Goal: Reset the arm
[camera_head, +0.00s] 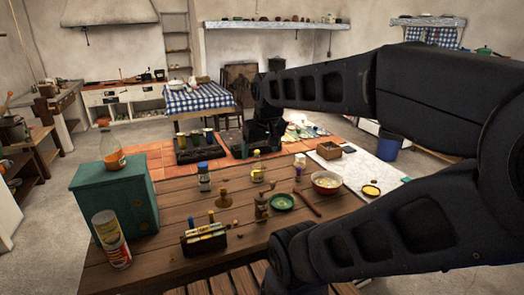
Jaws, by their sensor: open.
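My arm fills the right side of the head view, bent at the elbow, with its forearm reaching left across the picture. My gripper (263,146) hangs at the end of the forearm, pointing down, dark and small in the view. It is open, and I see nothing held in it. It appears over the far part of the wooden table (155,262), near the orange tiled strip; its exact height is hard to tell. The fingers are dark against the background and not clearly separated.
The table holds a teal box (115,205) with a bottle (111,150) on it, stacked cans (111,238), a small crate of packets (204,238), a green plate (281,202) and a bowl (327,183). Dark trays with jars (195,154) stand behind. A checkered-cloth table (200,100) is farther back.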

